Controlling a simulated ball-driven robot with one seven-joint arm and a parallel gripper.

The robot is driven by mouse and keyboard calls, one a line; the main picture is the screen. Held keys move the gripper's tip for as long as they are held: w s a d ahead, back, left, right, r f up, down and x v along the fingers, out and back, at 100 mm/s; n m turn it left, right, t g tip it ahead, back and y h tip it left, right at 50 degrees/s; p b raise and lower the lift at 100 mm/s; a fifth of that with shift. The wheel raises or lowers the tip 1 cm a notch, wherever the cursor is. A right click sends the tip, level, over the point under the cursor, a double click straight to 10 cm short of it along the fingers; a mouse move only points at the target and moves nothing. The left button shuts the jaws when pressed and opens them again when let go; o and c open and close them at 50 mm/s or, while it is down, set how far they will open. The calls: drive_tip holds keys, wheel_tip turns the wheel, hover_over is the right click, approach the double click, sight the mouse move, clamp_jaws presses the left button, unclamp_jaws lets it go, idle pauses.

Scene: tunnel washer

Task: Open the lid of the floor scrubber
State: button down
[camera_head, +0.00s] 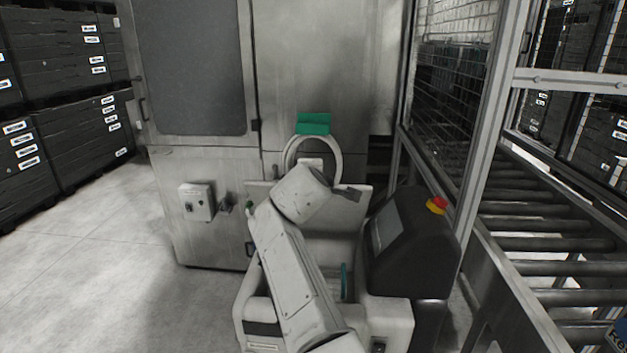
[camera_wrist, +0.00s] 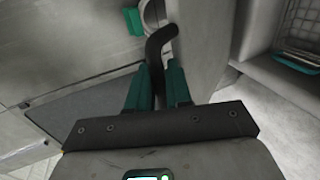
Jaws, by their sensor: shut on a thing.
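The floor scrubber (camera_head: 388,318) is the low pale grey machine in front of me, partly hidden by my arm. Its lid (camera_head: 352,213) looks like a pale panel standing roughly upright behind an open well. In the wrist view the lid (camera_wrist: 198,38) is the light panel beside a dark bent handle (camera_wrist: 155,48). My gripper (camera_wrist: 160,70) is shut on this handle, with one teal finger on each side. In the head view my arm's end hides the fingers and the grip.
A large grey metal machine (camera_head: 190,150) stands behind the scrubber. A dark console (camera_head: 405,245) with a red stop button (camera_head: 437,205) is close on the right, before a mesh fence (camera_head: 455,100) and roller conveyor (camera_head: 550,243). Black crates (camera_head: 75,125) stand left; floor between is clear.

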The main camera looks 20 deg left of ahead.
drive_tip(key=c, duration=1.2)
unclamp_jaws()
drive_tip(key=shift+c, duration=0.2)
drive_tip(key=shift+f, duration=0.1)
drive_tip(key=shift+s+f, duration=0.1)
drive_tip(key=v, duration=1.1)
drive_tip(key=shift+r, duration=0.25)
